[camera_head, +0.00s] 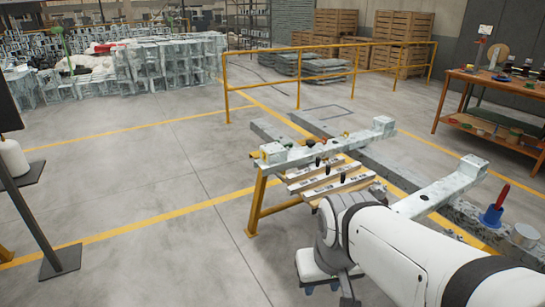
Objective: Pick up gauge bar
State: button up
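Several pale bars with dark knobs lie side by side on a low yellow-legged stand in front of my arm. Which of them is the gauge bar I cannot tell; one pale bar (338,186) lies nearest my arm. My gripper (322,288) points down at the bottom of the view, in front of and apart from the bars. Two small blue tips show below it, but its opening is too small to read. My white arm hides the stand's near right part.
Grey frame beams (445,188) with end blocks lie around the stand. A blue holder with a red handle (491,214) and a grey cylinder (524,235) stand at right. A yellow railing (298,75) is behind. A wooden workbench (490,92) is at right.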

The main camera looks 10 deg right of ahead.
aim_at(319, 167)
jog(key=u, duration=1.2)
jog(key=i, duration=2.2)
jog(key=z, duration=3.3)
jog(key=i, duration=1)
jog(key=z, duration=0.05)
